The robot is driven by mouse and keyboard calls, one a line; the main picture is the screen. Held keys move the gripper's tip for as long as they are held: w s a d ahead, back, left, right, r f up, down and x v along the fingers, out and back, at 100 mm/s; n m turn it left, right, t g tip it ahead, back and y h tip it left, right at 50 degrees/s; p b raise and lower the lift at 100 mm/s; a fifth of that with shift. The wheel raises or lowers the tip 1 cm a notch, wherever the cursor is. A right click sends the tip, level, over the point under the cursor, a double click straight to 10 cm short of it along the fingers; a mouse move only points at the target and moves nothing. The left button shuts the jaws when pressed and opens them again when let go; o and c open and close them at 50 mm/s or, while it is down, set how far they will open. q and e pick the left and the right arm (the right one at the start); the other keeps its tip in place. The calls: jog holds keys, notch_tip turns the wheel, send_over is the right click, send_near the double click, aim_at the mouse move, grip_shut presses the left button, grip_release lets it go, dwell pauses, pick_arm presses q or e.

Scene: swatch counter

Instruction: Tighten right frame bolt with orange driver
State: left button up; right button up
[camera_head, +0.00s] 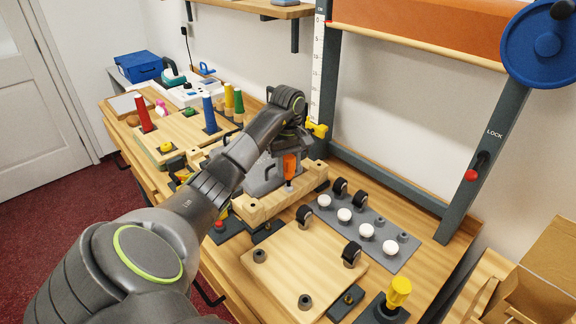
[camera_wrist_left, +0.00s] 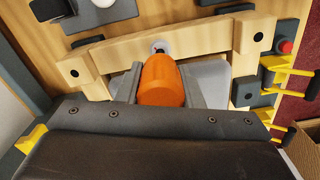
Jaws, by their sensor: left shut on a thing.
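My left gripper (camera_head: 285,168) is shut on the orange driver (camera_head: 291,167). In the left wrist view the driver's orange handle (camera_wrist_left: 163,82) sits between the two grey fingers (camera_wrist_left: 160,90). The driver points down at the wooden frame (camera_head: 262,207), whose bar also shows in the left wrist view (camera_wrist_left: 110,56). A pale round bolt or collar (camera_wrist_left: 161,47) shows on the bar at the driver's tip. The handle hides part of the tip, so I cannot tell how far it is seated. My right gripper is not in view.
A grey strip with white knobs (camera_head: 365,230) and black casters lies right of the frame. A wooden board (camera_head: 285,262) lies in front. A yellow-handled tool (camera_head: 398,291) stands front right, near an open cardboard box (camera_head: 540,285). Colored posts (camera_head: 208,112) stand at the left.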

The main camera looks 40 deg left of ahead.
pick_arm(q)
jog(key=o, duration=0.7)
jog(key=shift+o, duration=0.2)
jog(key=n, duration=0.4)
jog(key=shift+s, duration=0.1)
jog(key=n, duration=0.3)
jog(key=shift+p, duration=0.35)
jog(key=n, duration=0.4)
jog(key=shift+s+n+p, duration=0.1)
jog(key=shift+n+p, duration=0.3)
jog(key=n, duration=0.3)
jog(key=shift+d, duration=0.1)
jog(key=shift+c, duration=0.4)
